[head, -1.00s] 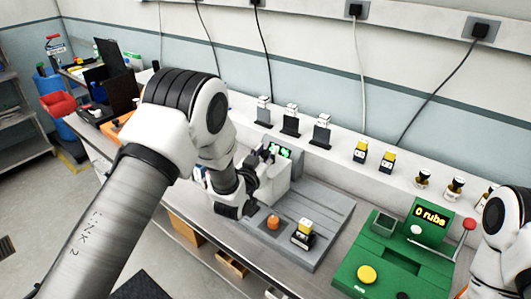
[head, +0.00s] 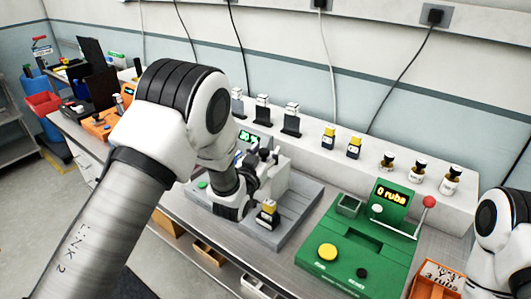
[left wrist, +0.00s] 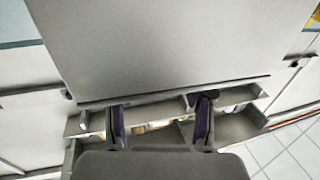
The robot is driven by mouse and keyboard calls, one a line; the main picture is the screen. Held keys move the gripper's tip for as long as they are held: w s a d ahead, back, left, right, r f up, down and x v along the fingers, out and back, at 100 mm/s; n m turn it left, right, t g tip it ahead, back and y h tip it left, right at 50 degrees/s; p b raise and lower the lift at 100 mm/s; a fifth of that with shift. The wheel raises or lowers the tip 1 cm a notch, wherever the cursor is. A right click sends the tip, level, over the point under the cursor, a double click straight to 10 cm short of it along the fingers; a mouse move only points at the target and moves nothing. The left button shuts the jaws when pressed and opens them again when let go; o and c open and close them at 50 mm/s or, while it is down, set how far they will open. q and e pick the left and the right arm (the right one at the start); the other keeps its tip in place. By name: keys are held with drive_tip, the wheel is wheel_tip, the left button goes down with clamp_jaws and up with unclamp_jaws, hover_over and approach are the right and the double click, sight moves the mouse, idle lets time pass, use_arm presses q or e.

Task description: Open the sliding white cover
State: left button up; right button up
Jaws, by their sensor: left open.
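The white cover (head: 283,183) is a pale block on the grey module base (head: 305,215) in the middle of the bench. My left gripper (head: 262,158) is at the cover's left side and hides part of it. In the left wrist view, the fingers (left wrist: 161,115) are spread apart, and a broad pale surface, probably the cover (left wrist: 165,45), fills the area ahead of them. Whether they touch it is unclear. A green spot (head: 202,184) shows on the base left of the gripper. My right gripper is out of view; only part of that arm shows at the right edge.
A yellow-topped black piece (head: 267,214) stands on the base in front of the cover. A small display (head: 247,137) is behind. A green machine (head: 360,245) with a red-knobbed lever stands to the right. Several small pieces line the back ledge (head: 315,140).

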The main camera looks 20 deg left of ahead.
use_arm(q)
drive_tip(key=shift+d+r, duration=0.1)
drive_tip(key=shift+d, duration=0.35)
drive_tip(key=shift+s+a, duration=0.2)
drive_tip(key=shift+a, duration=0.05)
drive_tip(key=s, duration=1.1)
drive_tip(key=shift+s+a, duration=0.25)
drive_tip(key=shift+a, duration=0.05)
